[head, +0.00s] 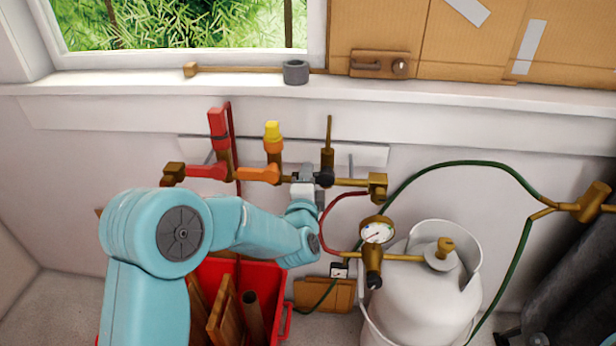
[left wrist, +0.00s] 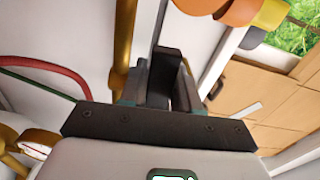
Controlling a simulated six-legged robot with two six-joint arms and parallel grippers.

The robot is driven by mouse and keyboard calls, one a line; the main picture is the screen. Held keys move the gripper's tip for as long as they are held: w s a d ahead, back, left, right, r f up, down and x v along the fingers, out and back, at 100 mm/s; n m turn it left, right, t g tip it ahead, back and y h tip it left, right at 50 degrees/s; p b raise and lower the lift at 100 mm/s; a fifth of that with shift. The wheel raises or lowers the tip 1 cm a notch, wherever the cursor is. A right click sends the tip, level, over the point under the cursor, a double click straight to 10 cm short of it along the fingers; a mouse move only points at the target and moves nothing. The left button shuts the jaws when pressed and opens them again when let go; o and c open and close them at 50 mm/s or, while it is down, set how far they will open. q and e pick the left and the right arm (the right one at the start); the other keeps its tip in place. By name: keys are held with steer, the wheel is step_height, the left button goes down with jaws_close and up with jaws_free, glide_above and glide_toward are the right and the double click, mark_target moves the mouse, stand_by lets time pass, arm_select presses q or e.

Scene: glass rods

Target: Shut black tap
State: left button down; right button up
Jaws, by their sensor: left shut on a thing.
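The black tap (head: 325,178) sits on the brass pipe under the window sill, to the right of the orange tap (head: 257,174) and the red tap (head: 205,171). My left gripper (head: 311,176) reaches it from the left and is shut on its black handle. In the left wrist view the black handle (left wrist: 163,80) stands between the two fingers of my left gripper (left wrist: 160,92). The fingers and the gripper body hide part of the tap, so I cannot tell its exact angle. My right gripper is not in view.
A gauge (head: 377,232) with a brass regulator and a white gas cylinder (head: 420,285) stand to the right. Red and green hoses (head: 465,163) run nearby. A red crate (head: 283,322) with wooden pieces is below my left arm.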

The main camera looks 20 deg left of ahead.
arm_select(q)
steer(key=shift+r+m, duration=0.2)
steer(key=shift+m, duration=0.3)
steer(key=c, duration=0.9)
jaws_free()
steer(key=b+v, duration=0.1)
steer(key=v, duration=1.5)
steer(key=shift+s, duration=0.15)
